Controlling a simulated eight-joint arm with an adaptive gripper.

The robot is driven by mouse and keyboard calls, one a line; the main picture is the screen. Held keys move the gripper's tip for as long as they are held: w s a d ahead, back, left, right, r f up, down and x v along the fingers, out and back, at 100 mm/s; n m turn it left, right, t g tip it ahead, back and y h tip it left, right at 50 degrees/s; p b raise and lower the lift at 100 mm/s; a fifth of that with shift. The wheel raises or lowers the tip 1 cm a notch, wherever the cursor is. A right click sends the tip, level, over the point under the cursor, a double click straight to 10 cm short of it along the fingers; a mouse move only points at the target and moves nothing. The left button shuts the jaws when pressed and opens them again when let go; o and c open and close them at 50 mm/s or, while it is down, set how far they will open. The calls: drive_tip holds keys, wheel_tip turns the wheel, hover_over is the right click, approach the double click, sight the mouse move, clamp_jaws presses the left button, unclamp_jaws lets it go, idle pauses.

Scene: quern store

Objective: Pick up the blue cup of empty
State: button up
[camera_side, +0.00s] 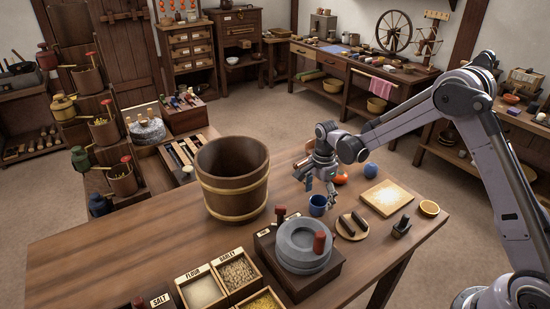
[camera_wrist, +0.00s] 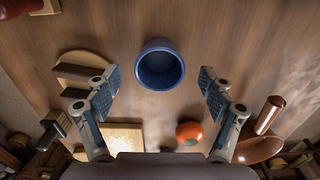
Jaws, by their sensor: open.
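The blue cup (camera_side: 317,206) stands upright on the wooden table, between the large wooden tub and the flour-dusted board. In the wrist view the blue cup (camera_wrist: 160,66) is seen from above, and its inside looks empty. My gripper (camera_side: 322,190) is just above and beside the cup in the side view. In the wrist view my gripper (camera_wrist: 160,84) is open, with one finger to each side of the cup and clear space between. Nothing is held. The side view does not show clearly how high the fingertips are over the cup.
A wooden tub (camera_side: 232,205) stands left of the cup. A stone quern (camera_side: 304,246) stands in front.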

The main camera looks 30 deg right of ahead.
sight(318, 202)
drive_tip(key=shift+d+f, duration=0.1)
drive_tip(key=shift+f, duration=1.5)
drive_tip(key=c, duration=1.3)
drive_tip(key=shift+r, duration=0.1)
